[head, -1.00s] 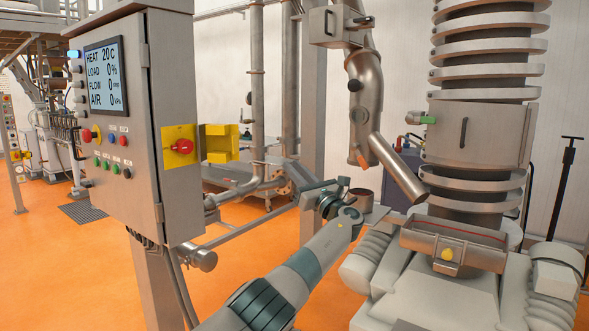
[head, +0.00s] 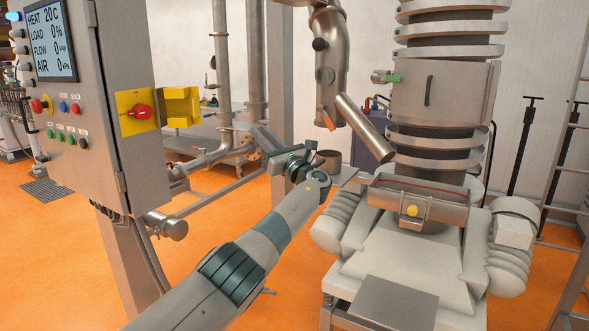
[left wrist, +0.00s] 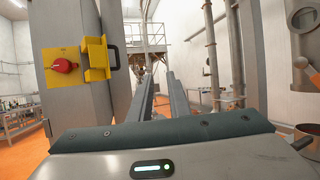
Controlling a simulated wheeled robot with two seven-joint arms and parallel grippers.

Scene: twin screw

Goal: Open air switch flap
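The red rotary switch (head: 141,111) sits on a yellow plate on the cabinet's side wall, and its face is exposed. The yellow flap (head: 181,106) stands out to the right of the plate, swung clear of the switch. In the left wrist view, the switch (left wrist: 64,65) and flap (left wrist: 97,59) are at upper left. My left gripper (head: 303,157) is right of and below the flap, touching nothing that I can see. In the left wrist view its two fingers (left wrist: 160,80) are apart with nothing between them. My right gripper is in no view.
The grey control cabinet (head: 152,175) with screen and buttons stands at left. A silver pipe (head: 332,75) and the ringed screw column (head: 446,90) stand to the right of my gripper. Thinner vertical pipes rise behind. Open orange floor (head: 220,215) lies between cabinet and machine.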

